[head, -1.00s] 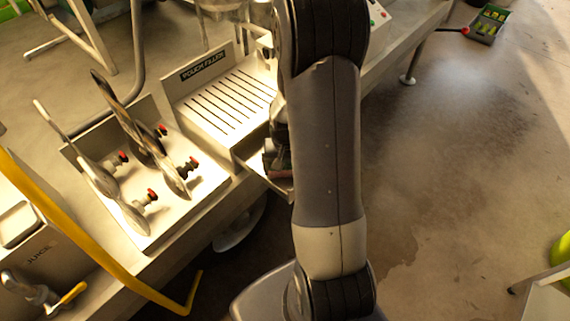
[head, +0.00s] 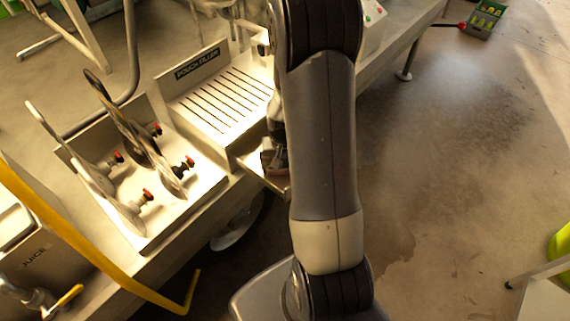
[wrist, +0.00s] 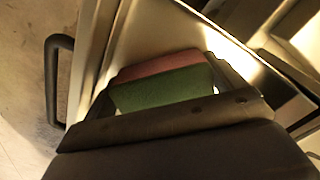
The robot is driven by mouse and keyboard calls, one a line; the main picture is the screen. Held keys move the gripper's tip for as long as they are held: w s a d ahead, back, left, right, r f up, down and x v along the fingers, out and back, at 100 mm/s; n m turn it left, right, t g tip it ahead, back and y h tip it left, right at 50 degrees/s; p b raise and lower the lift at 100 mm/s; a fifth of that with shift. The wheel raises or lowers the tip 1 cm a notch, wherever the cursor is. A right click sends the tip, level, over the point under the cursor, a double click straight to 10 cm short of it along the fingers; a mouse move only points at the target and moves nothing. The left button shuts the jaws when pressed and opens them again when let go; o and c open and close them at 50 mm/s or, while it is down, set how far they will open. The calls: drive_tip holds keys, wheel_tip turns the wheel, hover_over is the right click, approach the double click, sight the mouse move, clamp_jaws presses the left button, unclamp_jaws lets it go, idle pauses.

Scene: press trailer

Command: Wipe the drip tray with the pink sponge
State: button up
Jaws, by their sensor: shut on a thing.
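The pink sponge (wrist: 160,85) has a pink layer and a green layer. My gripper (head: 274,160) is shut on it, with one finger at each side in the wrist view. A pale metal tray (head: 249,161) juts out below the slotted top of the pouch filler and looks like the drip tray. It also shows in the wrist view (wrist: 150,35), with the sponge over its inside. I cannot tell whether the sponge touches the tray floor. In the head view my arm hides part of the tray and most of the sponge.
The slotted pouch filler top (head: 222,100) stands behind the tray. A rack of upright discs (head: 130,140) with red-tipped knobs is to its left. A yellow strip (head: 95,255) crosses the lower left. A dark handle (wrist: 55,80) is left in the wrist view.

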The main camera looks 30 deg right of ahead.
drive_tip(key=r+p, duration=0.1)
drive_tip(key=r, duration=0.1)
drive_tip(key=shift+s+a+r+p, duration=0.15)
drive_tip(key=shift+a+r+p, duration=0.2)
drive_tip(key=shift+r+p, duration=1.9)
drive_tip(key=shift+r, duration=0.75)
